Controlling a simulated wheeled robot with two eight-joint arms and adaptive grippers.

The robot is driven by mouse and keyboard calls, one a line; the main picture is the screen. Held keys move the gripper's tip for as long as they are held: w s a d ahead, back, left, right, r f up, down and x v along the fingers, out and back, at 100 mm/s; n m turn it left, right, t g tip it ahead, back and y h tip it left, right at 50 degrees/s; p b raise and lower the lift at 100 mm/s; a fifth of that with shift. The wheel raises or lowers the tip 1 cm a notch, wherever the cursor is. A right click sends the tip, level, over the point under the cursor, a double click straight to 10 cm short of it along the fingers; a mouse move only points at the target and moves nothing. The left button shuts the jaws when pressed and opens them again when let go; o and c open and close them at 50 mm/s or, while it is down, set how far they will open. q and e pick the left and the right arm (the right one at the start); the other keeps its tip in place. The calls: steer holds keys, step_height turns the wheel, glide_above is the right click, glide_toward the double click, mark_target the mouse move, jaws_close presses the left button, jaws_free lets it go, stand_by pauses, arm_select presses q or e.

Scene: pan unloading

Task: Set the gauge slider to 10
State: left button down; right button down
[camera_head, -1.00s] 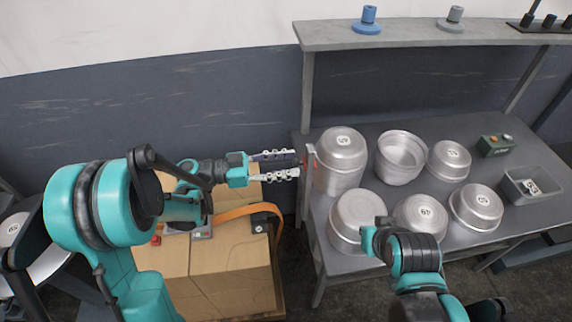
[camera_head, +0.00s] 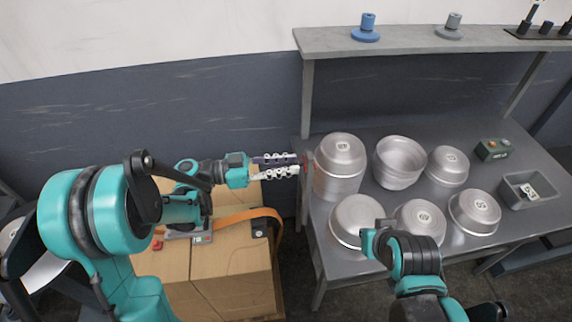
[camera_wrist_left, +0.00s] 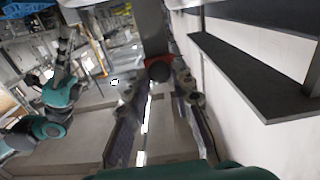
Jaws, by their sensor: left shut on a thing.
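The gauge (camera_head: 309,166) is a narrow upright strip at the left edge of the table, with red on it. Its markings cannot be read. The slider's dark round knob (camera_wrist_left: 160,71), with a red part behind it, shows in the left wrist view. My left gripper (camera_head: 296,164) reaches from the left to the gauge, its fingers shut on the knob. The fingers also show on both sides of the knob in the left wrist view (camera_wrist_left: 158,84). My right arm (camera_head: 412,262) is over the table's front edge; its fingers cannot be made out.
Several metal pans (camera_head: 340,165) stand on the grey table (camera_head: 500,247) just right of the gauge. Cardboard boxes (camera_head: 230,268) with an orange strap stand below my left arm. A shelf (camera_head: 400,37) runs above.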

arm_select(q)
steer(key=c, duration=1.3)
jaws_free()
steer(key=shift+r, duration=0.2)
steer(key=a, duration=0.4)
steer(key=s+a, duration=0.1)
steer(key=a, duration=0.3)
steer(key=s+a, duration=0.1)
steer(key=a, duration=0.2)
steer(key=shift+s+a, duration=0.15)
steer(key=shift+a, duration=0.25)
